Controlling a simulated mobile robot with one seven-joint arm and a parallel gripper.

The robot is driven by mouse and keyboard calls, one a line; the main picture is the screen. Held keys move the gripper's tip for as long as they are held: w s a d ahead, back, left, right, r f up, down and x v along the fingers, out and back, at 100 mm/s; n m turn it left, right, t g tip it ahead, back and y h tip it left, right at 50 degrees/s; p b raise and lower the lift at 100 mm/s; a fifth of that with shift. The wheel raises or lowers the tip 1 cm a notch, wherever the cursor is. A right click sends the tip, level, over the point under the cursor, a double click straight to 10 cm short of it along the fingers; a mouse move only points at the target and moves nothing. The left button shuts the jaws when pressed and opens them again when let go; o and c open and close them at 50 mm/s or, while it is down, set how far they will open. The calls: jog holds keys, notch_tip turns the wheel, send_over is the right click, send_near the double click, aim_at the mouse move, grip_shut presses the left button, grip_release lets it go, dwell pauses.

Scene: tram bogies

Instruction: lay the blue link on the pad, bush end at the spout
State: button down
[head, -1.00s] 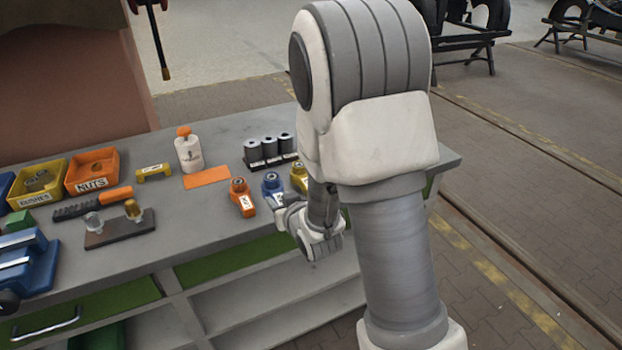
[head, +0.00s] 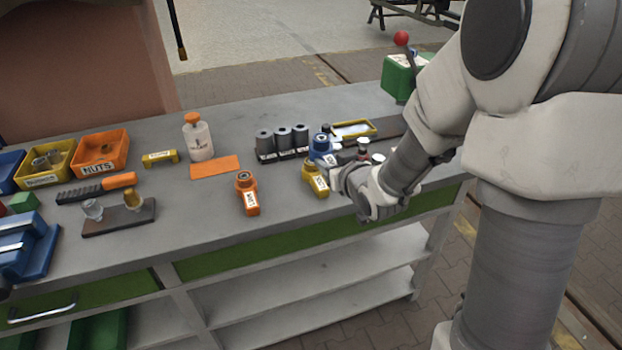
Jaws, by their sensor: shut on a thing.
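The blue link (head: 322,147) shows just behind the yellow link (head: 314,180), its bush end up and away from me. My gripper (head: 337,172) is shut on the blue link's near end; the fingers are small and partly hidden by my wrist. The link appears raised off the bench, though the gap below is hidden. The orange pad (head: 215,167) lies flat and bare to the left. A white bottle (head: 198,140) with an orange top stands just behind the pad; I cannot make out which way its spout points.
Several dark grey cylinders (head: 282,142) stand in a rack behind. A yellow tray (head: 354,130) and a green box with a red-knobbed lever (head: 399,78) are at the right. Bins and tools fill the left.

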send_over(287, 191)
notch_tip(287, 191, down, 7)
jog(key=shift+r, duration=0.1)
jog(key=shift+f+b, duration=0.35)
jog(key=shift+f, duration=1.6)
jog(key=shift+f, duration=0.15)
jog(key=c, duration=0.9)
grip_release()
jog(key=shift+f+b, duration=0.1)
jog(key=shift+b, duration=0.2)
jog(key=o, duration=0.4)
